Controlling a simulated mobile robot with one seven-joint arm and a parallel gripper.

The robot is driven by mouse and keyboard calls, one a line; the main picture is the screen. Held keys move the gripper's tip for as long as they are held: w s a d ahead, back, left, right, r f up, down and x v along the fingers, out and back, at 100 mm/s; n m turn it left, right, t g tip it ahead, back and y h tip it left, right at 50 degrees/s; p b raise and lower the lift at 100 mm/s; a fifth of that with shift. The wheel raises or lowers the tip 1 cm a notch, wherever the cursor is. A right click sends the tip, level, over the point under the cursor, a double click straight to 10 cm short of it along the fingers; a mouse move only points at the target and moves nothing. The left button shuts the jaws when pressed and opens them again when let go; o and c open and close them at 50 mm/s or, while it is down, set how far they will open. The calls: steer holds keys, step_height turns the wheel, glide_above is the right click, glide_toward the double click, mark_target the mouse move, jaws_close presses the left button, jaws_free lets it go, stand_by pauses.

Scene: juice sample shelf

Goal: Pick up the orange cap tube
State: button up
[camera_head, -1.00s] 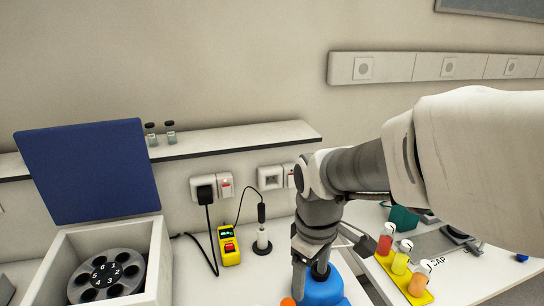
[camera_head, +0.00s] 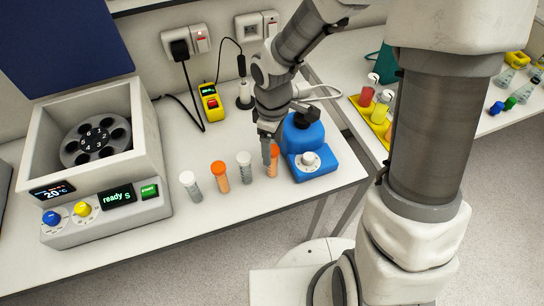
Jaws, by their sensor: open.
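Two tubes with orange caps stand upright on the white bench. One orange cap tube (camera_head: 220,178) stands between two white-capped tubes. The other orange cap tube (camera_head: 273,165) stands to the right, beside the blue device, and is partly hidden by my gripper. My gripper (camera_head: 268,157) points down at this right tube, with its fingertips at about cap height. It is open. I cannot tell whether the fingers are around the cap, in front of it or touching it.
White-capped tubes (camera_head: 190,186) and (camera_head: 245,168) stand in the same row. A blue device (camera_head: 312,160) with a dial is close to the right of my gripper. A centrifuge (camera_head: 95,150) with an open lid is at left. A yellow meter (camera_head: 210,102) stands behind. The bench front is clear.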

steer(key=shift+f, duration=2.95)
jaws_close()
